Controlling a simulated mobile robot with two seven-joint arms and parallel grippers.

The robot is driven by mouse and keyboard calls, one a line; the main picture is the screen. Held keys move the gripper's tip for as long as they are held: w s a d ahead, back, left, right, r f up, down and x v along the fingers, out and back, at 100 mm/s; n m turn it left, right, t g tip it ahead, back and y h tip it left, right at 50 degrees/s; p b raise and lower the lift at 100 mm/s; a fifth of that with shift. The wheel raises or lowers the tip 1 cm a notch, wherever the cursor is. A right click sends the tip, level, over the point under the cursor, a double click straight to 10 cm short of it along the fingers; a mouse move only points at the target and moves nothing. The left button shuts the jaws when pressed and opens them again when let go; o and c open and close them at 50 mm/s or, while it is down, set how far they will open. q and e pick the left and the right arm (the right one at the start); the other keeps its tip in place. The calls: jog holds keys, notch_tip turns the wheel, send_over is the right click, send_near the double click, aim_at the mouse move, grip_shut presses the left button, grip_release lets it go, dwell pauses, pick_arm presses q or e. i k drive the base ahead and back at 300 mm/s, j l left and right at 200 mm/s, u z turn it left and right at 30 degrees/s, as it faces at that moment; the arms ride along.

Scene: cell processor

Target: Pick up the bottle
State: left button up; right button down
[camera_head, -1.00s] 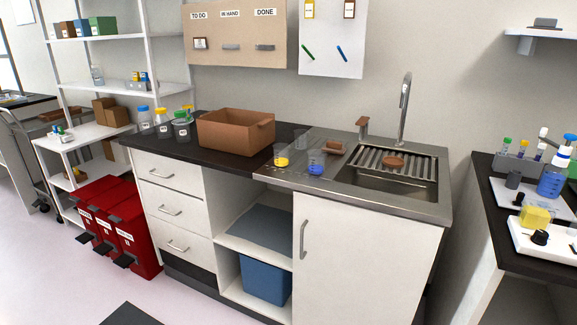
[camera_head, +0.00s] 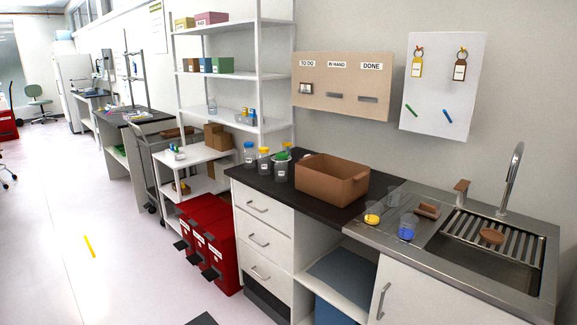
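Several capped bottles stand upright at the left end of the dark counter. One has a blue cap (camera_head: 249,154), one a yellow cap (camera_head: 264,161), and one a green cap (camera_head: 282,167). A clear bottle (camera_head: 212,105) stands on the white shelf rack behind. The frame does not show which of these the task means. Neither of my grippers is in view.
A brown bin (camera_head: 332,180) stands right of the bottles. Beakers with yellow (camera_head: 372,218) and blue (camera_head: 407,232) contents stand beside the sink (camera_head: 490,262). Red waste bins (camera_head: 212,245) stand before the shelves. The floor at left is largely clear.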

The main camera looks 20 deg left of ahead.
aim_at(280, 166)
jog(key=i+j+u, duration=0.15)
jog(key=i+j, duration=1.1)
jog(key=j, duration=0.1)
